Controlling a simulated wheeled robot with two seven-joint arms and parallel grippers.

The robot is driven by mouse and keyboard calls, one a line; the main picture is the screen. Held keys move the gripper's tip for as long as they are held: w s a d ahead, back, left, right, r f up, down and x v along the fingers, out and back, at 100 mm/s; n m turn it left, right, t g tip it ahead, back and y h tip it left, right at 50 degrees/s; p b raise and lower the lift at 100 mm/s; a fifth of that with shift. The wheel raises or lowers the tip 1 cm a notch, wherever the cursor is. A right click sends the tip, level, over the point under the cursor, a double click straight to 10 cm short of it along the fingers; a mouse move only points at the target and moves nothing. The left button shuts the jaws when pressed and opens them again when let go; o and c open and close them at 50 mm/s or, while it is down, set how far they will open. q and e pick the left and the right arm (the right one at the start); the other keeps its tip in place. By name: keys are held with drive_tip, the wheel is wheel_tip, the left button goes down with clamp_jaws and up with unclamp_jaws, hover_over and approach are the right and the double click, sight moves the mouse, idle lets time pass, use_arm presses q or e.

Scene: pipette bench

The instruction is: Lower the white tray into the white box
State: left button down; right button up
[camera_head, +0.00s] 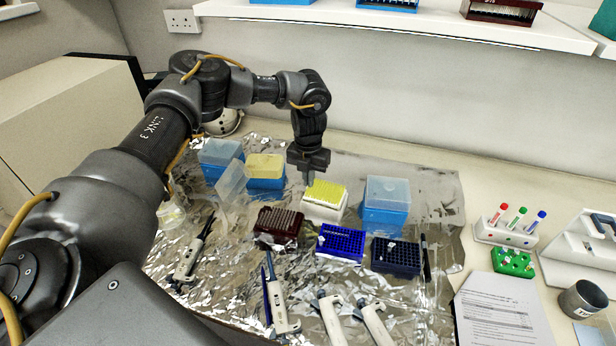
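The white box (322,213) stands on the foil at the middle of the bench. A white tray filled with yellow tips (326,192) shows at its top; I cannot tell whether the tray is seated or slightly above the box. My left gripper (310,180) comes down from above, with its fingers at the tray's left back edge. The fingers are small and partly hidden, so I cannot tell whether they are closed on the tray. My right gripper is not in view.
Blue boxes (385,217) stand close on both sides. A dark red rack (279,223), a blue rack (341,243) and a navy rack (395,258) lie in front. Several pipettes (278,300) lie nearer. A tube rack (506,233) and papers (500,312) are right.

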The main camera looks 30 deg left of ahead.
use_arm(q)
drive_tip(key=shift+f, duration=0.1)
drive_tip(key=c, duration=1.6)
unclamp_jaws()
drive_tip(key=shift+r, duration=0.25)
wheel_tip(320, 180, up, 10)
drive_tip(key=shift+r+b, duration=0.15)
drive_tip(key=shift+b, duration=1.1)
drive_tip(key=shift+a, duration=0.1)
